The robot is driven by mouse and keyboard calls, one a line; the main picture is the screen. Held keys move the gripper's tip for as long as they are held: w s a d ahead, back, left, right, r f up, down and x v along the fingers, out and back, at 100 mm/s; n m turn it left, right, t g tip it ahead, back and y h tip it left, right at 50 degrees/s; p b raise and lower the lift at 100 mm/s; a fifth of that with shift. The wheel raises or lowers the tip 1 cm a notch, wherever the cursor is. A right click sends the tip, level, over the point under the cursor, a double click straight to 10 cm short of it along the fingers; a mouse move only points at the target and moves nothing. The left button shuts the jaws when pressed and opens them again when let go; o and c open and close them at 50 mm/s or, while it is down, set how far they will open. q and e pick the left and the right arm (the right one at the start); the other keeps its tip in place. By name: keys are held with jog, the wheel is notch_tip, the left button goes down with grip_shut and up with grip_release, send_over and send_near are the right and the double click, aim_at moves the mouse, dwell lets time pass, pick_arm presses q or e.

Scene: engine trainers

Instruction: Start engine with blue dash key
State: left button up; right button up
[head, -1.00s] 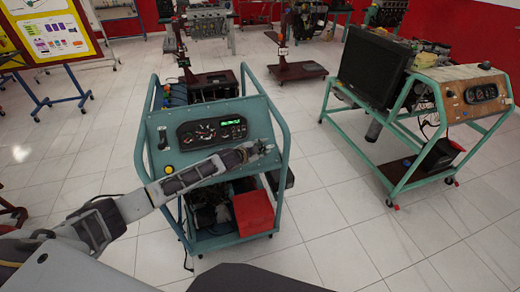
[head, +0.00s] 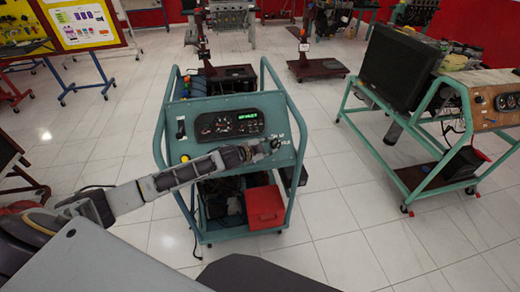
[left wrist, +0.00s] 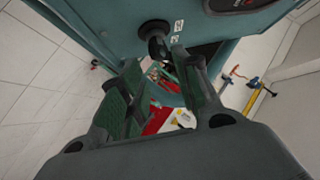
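The blue-green engine stand has a sloped dash panel (head: 195,150) with a gauge cluster (head: 229,124) whose small display glows green. My left gripper (head: 272,147) is over the lower right part of this panel, beside small white labels. In the left wrist view my left gripper (left wrist: 157,65) has its two fingers apart. A black round-headed key or knob (left wrist: 153,29) stands out from the panel (left wrist: 115,20) just ahead of the gap between the fingertips. I cannot tell whether a finger touches it. In the head view the gripper largely hides it. My right gripper is not in view.
A red box (head: 265,207) sits low in the stand's frame. A second green trainer (head: 408,175) with a large black screen (head: 397,67) stands to the right. White tiled floor (head: 350,220) is clear between the two stands.

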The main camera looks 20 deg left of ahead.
pick_arm(q)
jog(key=shift+v, duration=2.6)
jog(key=shift+d, duration=0.15)
